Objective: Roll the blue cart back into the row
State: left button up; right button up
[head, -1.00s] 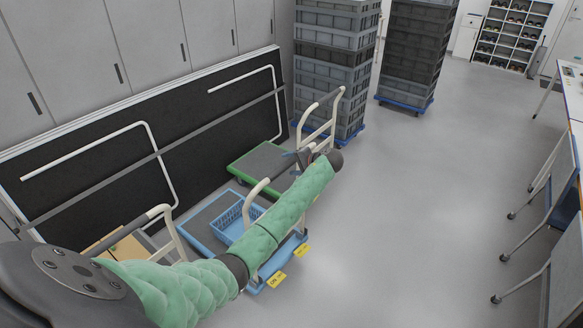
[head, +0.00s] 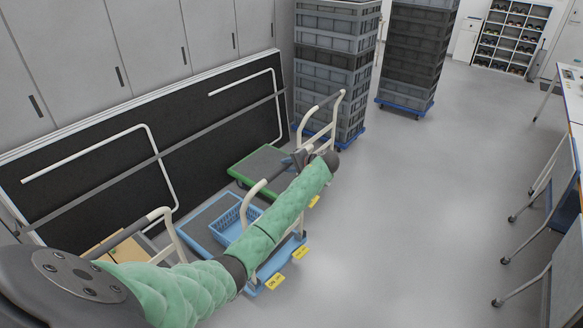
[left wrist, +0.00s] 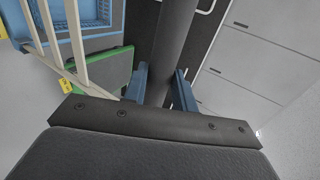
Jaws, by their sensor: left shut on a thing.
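The blue cart (head: 203,224) stands low beside the left wall, with a blue basket (head: 229,226) on its deck and a cream push handle (head: 247,204) at its right end. My left gripper (head: 302,158) is shut on a dark bar, seemingly the grip of this handle. In the left wrist view, its blue fingers (left wrist: 160,88) close around the dark bar (left wrist: 174,40). My padded left arm hides part of the deck and handle. The green cart (head: 251,163) stands just behind the blue one. My right gripper is out of view.
Another cart's cream handle (head: 178,238) stands nearer, left of the blue cart. Stacked grey crates (head: 330,60) stand behind the green cart. A black panel (head: 85,175) leans along the left wall. Open grey floor (head: 420,220) lies to the right, with folding tables beyond.

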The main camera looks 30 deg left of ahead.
pick_arm(q)
jog(key=w+a+b, duration=0.1)
jog(key=a+b, duration=0.1)
jog(key=a, duration=1.6)
jog(key=shift+w, duration=0.2)
dwell(0.6)
jog(key=shift+d+f, duration=0.1)
jog(key=o, duration=1.3)
